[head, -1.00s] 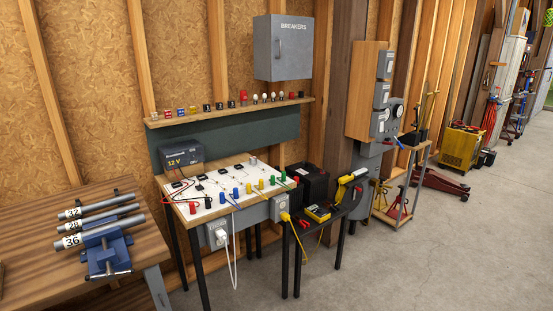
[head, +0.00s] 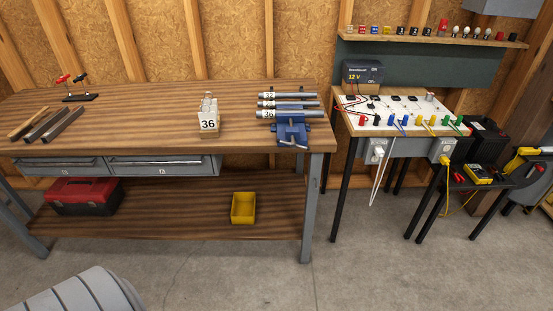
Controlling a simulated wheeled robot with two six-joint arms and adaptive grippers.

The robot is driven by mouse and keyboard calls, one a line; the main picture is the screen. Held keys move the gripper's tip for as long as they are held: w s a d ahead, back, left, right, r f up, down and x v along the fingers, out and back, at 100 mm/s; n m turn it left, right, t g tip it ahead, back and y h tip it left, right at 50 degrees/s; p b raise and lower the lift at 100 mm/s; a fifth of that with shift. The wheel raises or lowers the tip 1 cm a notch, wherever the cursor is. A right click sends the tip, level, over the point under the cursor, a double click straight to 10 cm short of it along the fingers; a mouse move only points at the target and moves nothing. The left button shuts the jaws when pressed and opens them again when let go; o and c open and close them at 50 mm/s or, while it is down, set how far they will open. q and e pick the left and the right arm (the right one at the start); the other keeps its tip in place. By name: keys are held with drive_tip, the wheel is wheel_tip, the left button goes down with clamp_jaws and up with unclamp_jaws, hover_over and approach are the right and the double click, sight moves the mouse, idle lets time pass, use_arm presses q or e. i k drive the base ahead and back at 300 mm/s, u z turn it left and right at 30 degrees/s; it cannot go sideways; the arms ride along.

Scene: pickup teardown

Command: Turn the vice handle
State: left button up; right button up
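The blue vice (head: 291,130) sits at the right end of the wooden workbench (head: 150,115), near its front edge. Its handle is too small to make out clearly. Several grey tubes (head: 290,96) lie at the vice, side by side, with tags reading 32, 28 or similar, and 36. Neither of my grippers shows in the head view.
A tagged block marked 36 (head: 208,120) stands mid-bench. Below are a red toolbox (head: 84,196) and a yellow bin (head: 243,208). A white-topped electrical table (head: 400,105) stands right. The floor in front is mostly clear.

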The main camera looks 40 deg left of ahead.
sight(293, 145)
drive_tip(key=z, duration=0.05)
drive_tip(key=k, duration=0.65)
drive_tip(key=u, duration=1.25)
drive_tip(key=i, duration=1.4)
drive_tip(key=z, duration=0.55)
